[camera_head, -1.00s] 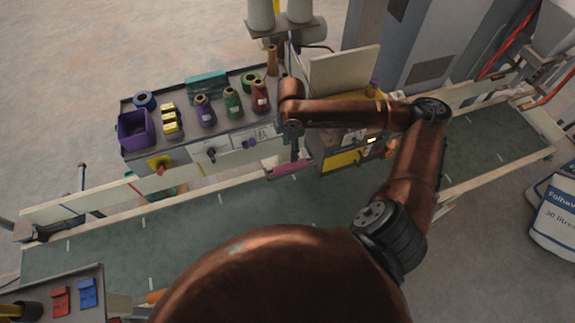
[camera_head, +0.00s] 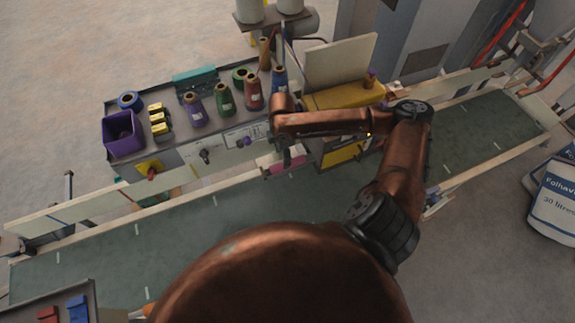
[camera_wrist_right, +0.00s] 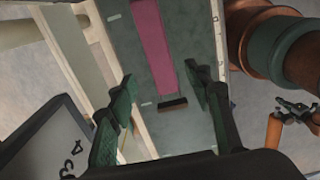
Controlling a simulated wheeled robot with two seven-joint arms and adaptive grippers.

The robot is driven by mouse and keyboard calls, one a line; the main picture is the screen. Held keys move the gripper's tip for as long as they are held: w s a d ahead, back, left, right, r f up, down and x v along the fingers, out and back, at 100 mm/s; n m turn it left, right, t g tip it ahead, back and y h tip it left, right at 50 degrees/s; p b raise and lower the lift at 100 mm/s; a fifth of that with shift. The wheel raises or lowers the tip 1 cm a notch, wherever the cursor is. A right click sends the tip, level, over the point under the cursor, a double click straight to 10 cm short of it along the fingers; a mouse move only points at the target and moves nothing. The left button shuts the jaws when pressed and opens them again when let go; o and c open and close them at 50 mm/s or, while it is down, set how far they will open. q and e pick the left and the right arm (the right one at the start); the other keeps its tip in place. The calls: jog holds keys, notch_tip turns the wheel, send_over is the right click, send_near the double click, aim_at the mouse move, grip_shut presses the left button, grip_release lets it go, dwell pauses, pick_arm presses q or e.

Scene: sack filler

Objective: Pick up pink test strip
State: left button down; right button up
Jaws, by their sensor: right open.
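The pink test strip (camera_head: 285,160) shows in the head view at the belt's far side, below the machine front, partly hidden by my right arm. In the right wrist view the strip (camera_wrist_right: 153,45) is long and flat over the green belt, with a dark block at its near end. My right gripper (camera_wrist_right: 160,84) is open and empty in that view. Its two dark green fingers stand either side of the strip's line, apart from it. In the head view the right gripper (camera_head: 284,154) is small and partly hidden, close to the strip. My left gripper is not in view.
The green conveyor belt (camera_head: 215,215) has pale side rails. Behind it a grey bench holds a purple bin (camera_head: 122,134), several thread spools and yellow blocks. A yellow box (camera_head: 345,95) stands near my right arm. A tray with red and blue items (camera_head: 78,306) is at front left.

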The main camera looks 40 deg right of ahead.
notch_tip(320, 180, down, 6)
jog(key=shift+r, duration=0.1)
jog(key=c, duration=1.2)
